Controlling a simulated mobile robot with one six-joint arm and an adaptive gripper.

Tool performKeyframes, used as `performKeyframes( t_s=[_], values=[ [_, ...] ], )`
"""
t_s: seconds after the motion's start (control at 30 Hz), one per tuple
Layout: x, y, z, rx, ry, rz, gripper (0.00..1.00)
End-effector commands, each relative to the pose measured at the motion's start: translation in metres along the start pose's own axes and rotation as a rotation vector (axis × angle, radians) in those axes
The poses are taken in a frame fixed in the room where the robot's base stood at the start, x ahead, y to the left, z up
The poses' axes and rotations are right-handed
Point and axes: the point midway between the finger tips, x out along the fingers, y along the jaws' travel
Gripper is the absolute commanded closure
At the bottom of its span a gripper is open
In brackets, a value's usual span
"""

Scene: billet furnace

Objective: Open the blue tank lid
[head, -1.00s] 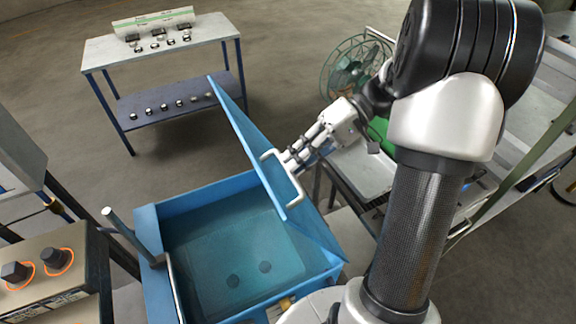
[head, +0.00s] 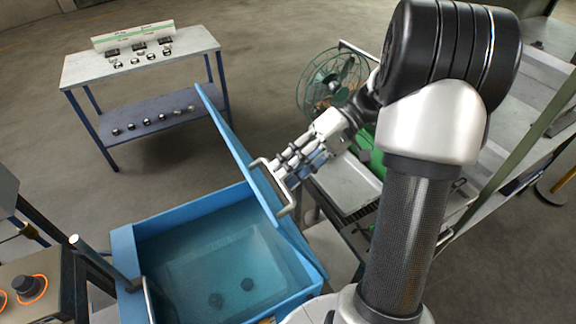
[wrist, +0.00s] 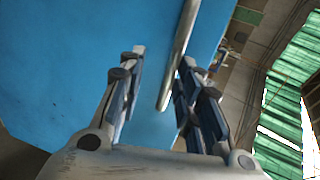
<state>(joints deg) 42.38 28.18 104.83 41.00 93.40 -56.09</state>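The blue tank (head: 186,205) stands open at the bottom of the head view, with clear liquid and two dark round items inside. Its blue lid (head: 232,150) is swung up steeply along the tank's right side. The pale bar handle (head: 287,196) sticks out from the lid's right face. My gripper (head: 284,168) is at this handle, on the lid's right side. In the wrist view my gripper (wrist: 162,62) has its fingers apart. The handle (wrist: 180,50) passes between them, close to the right finger, with the blue lid (wrist: 90,45) filling the background. Contact cannot be told.
A two-level table (head: 75,70) with small parts stands at the back left. A green fan (head: 330,80) and a metal-topped bench (head: 350,185) are to the right. A control box (head: 50,300) with knobs is at lower left. Open floor lies between table and tank.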

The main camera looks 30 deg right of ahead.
Motion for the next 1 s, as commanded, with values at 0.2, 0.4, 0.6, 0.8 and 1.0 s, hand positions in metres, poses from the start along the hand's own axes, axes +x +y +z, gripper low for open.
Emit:
performKeyframes(
  t_s=[0.2, 0.4, 0.6, 0.8, 1.0],
  values=[
    [0.001, 0.004, 0.001, 0.004, -0.003, 0.011, 0.69],
    [-0.001, 0.003, 0.0, 0.003, -0.003, 0.011, 0.69],
    [-0.022, 0.002, -0.001, 0.002, 0.001, 0.011, 0.69],
    [-0.066, 0.002, 0.0, 0.003, 0.002, 0.011, 0.69],
    [-0.102, 0.002, -0.001, 0.003, 0.001, 0.009, 0.69]
  ],
)
